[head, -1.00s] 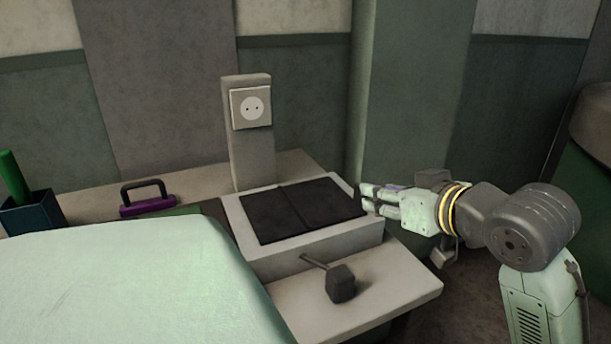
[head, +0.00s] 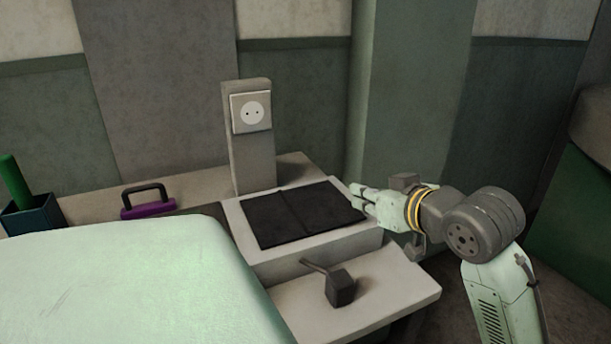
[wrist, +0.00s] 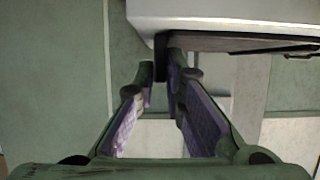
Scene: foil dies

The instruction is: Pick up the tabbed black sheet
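The black sheet (head: 300,212) lies flat on top of a pale block (head: 262,255), with a crease or seam across it. My gripper (head: 356,191) is at the right edge of the block, level with the sheet's right edge. In the wrist view, a narrow black tab (wrist: 160,56) hangs past the block's edge between the purple-padded fingertips (wrist: 161,72). The fingers are close together, and the tab fills the gap at their tips. Most of the sheet is hidden in the wrist view.
A dark cube-shaped knob on a lever (head: 340,287) is at the block's front. A post with a socket (head: 252,112) stands behind it. A purple-based handled tool (head: 148,207) and a dark box with a green rod (head: 30,214) are at left. A large green pillar (head: 415,100) is behind my gripper.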

